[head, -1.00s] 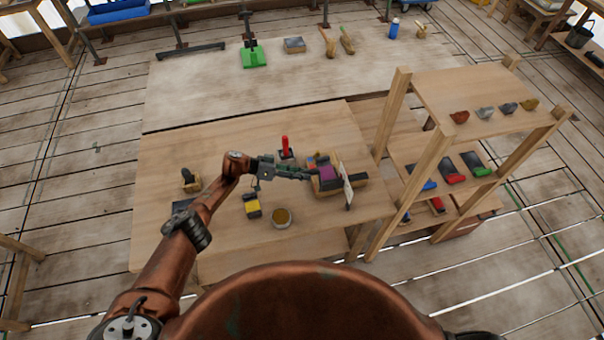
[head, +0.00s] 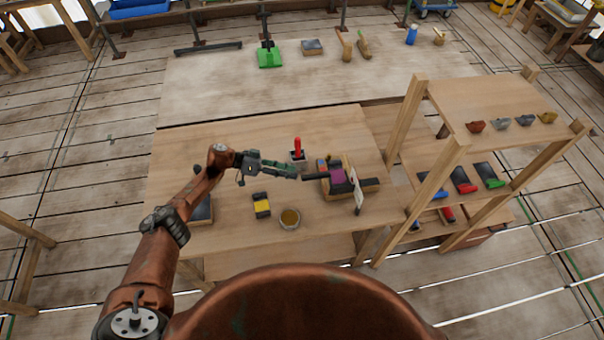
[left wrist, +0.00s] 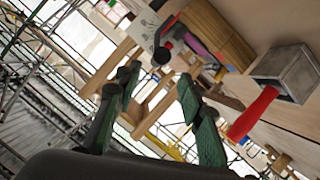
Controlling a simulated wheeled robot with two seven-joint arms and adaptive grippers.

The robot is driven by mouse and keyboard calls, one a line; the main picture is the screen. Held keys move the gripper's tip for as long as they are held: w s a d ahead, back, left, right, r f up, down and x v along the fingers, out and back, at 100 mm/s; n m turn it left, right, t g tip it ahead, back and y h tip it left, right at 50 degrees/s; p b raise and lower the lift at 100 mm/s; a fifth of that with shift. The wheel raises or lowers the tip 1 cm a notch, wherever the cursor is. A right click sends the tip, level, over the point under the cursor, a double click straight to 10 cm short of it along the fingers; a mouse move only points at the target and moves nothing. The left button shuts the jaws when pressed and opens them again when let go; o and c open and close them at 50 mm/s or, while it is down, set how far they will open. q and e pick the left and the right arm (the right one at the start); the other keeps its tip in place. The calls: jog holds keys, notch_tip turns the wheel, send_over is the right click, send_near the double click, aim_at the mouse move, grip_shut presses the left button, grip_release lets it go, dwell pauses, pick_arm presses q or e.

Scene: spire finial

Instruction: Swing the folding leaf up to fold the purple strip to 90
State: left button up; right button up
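The purple strip (head: 337,177) lies in a small wooden folding fixture (head: 369,186) at the right of the near table. A dark bar (head: 315,177) sticks out left from it toward my gripper. The strip also shows in the left wrist view (left wrist: 196,44), partly hidden behind a dark rod with a round black end (left wrist: 161,56). I cannot clearly tell the leaf's angle. My left gripper (head: 292,172) is just left of the bar, apart from it; in the left wrist view its green fingers (left wrist: 158,98) are spread with nothing between them. My right gripper is not in view.
A white panel (head: 357,192) stands at the fixture's front. A red-handled tool in a grey block (head: 297,155) stands close behind my left gripper. A yellow-and-black block (head: 261,205) and a round tin (head: 290,218) sit in front. A wooden shelf (head: 450,150) rises at the right.

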pick_arm(q)
jog(key=shift+v, duration=1.25)
